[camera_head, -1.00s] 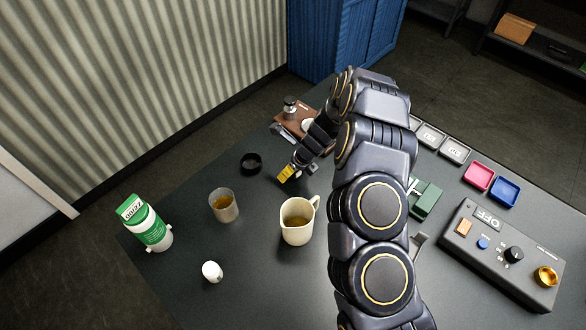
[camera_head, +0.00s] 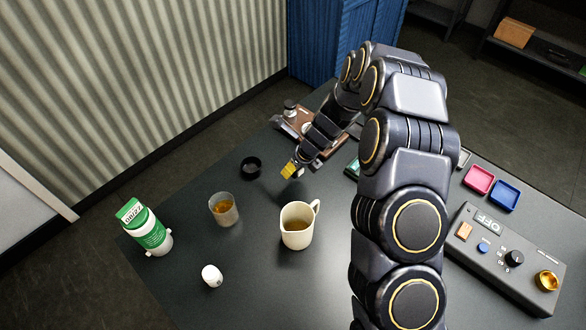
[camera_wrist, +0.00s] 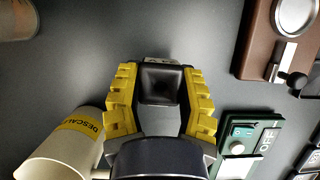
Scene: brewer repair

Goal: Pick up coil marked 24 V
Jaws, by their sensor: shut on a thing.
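My gripper (camera_head: 291,170) is above the dark table, between the cream jug and the brown board. In the wrist view its yellow fingers (camera_wrist: 160,92) are shut on a dark, square block, which appears to be the coil (camera_wrist: 160,80). A pale label edge shows at the coil's far side, but its marking is not readable. In the head view only a small pale bit by the fingertips shows, and the rest of the coil is hidden.
The cream jug (camera_head: 297,236) stands close to my gripper, with a glass (camera_head: 223,209) and black ring (camera_head: 251,167) to the left. The brown board (camera_head: 329,140) lies behind. A green switch block (camera_wrist: 250,140) is at right in the wrist view.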

